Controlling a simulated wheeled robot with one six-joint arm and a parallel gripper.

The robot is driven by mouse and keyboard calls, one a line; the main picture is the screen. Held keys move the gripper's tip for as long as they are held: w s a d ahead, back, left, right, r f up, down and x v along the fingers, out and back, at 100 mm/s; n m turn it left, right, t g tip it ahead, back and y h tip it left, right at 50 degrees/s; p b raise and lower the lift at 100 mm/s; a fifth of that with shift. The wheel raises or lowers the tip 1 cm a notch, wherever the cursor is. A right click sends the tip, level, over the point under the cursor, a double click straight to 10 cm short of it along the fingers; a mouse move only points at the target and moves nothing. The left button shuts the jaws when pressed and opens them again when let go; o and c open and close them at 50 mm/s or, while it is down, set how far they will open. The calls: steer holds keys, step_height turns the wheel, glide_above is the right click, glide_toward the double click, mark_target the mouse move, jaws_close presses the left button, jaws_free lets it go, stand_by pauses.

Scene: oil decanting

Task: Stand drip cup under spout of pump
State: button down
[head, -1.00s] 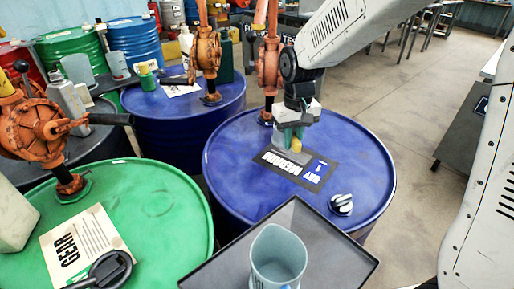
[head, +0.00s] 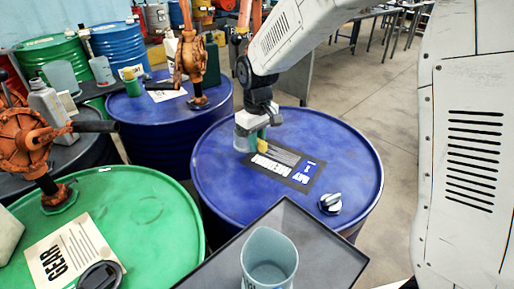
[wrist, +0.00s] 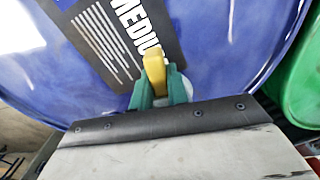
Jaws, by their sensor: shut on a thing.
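The drip cup (head: 243,138) is a pale, see-through cup with a yellow handle. My gripper (head: 262,138) is shut on the handle, its green fingers on either side. In the wrist view the yellow handle (wrist: 154,70) sits between the fingers (wrist: 158,92), and the cup's pale body shows only partly. The cup is low over the blue drum (head: 340,160), beside the dark MEDIUM label (head: 285,165); I cannot tell whether it touches the top. The drum's orange pump (head: 243,15) is mostly hidden behind my arm, and its spout cannot be made out.
A dark tray (head: 325,250) with a pale blue jug (head: 269,260) is in front. A black-and-white cap (head: 330,202) lies on the drum's right side. A green drum (head: 130,215) with an orange pump (head: 22,140) is at left, another blue drum (head: 150,120) behind.

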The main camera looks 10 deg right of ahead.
steer(key=shift+w, duration=0.7)
steer(key=shift+f, duration=1.8)
steer(key=shift+f, duration=0.15)
steer(key=c, duration=1.4)
jaws_free()
steer(key=shift+o, duration=0.2)
